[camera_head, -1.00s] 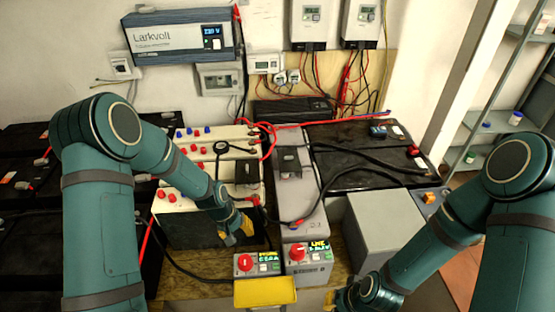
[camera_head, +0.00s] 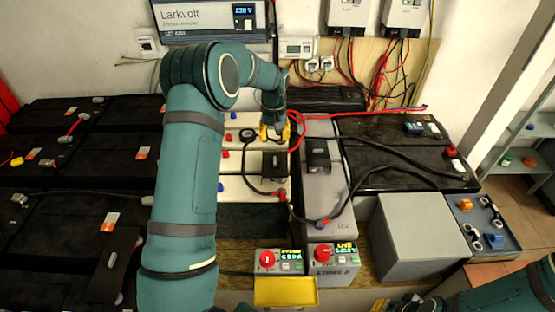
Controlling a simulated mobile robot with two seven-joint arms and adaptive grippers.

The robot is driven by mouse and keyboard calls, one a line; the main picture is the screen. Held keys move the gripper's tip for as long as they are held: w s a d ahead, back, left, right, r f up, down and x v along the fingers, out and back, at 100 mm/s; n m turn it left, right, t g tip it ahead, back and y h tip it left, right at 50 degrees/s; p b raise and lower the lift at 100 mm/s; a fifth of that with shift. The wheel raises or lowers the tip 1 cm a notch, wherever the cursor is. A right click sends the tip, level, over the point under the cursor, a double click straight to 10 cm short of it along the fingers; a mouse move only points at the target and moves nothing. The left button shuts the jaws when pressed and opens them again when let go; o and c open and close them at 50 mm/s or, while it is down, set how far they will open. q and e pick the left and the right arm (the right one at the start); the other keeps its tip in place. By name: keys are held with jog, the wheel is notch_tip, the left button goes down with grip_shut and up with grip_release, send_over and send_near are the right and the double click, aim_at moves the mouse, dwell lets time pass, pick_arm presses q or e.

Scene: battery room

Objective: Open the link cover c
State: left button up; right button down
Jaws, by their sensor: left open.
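A small black cover (camera_head: 275,163) sits on the white batteries (camera_head: 232,187), and another black cover (camera_head: 318,155) sits on the grey unit (camera_head: 322,195) to its right. I cannot read which one is link cover c. My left gripper (camera_head: 274,133), with yellow fingertips, is open over the back row of the white batteries, behind the first cover and apart from it. Its fingers point down and are small in view. My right gripper (camera_head: 396,304) is at the bottom edge, partly cut off, and its jaws cannot be made out.
Black cables and red cables (camera_head: 294,128) run over the batteries. Two boxes with red knobs (camera_head: 267,259) and a yellow tray (camera_head: 286,292) are at the front. A grey box (camera_head: 415,238) and a blue tray (camera_head: 483,224) of small parts stand right.

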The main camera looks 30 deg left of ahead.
aim_at(275, 160)
pick_arm(q)
notch_tip(275, 160, down, 11)
jog(key=shift+r+b, duration=0.1)
jog(key=shift+b, duration=0.55)
jog(key=shift+o, duration=0.2)
grip_shut()
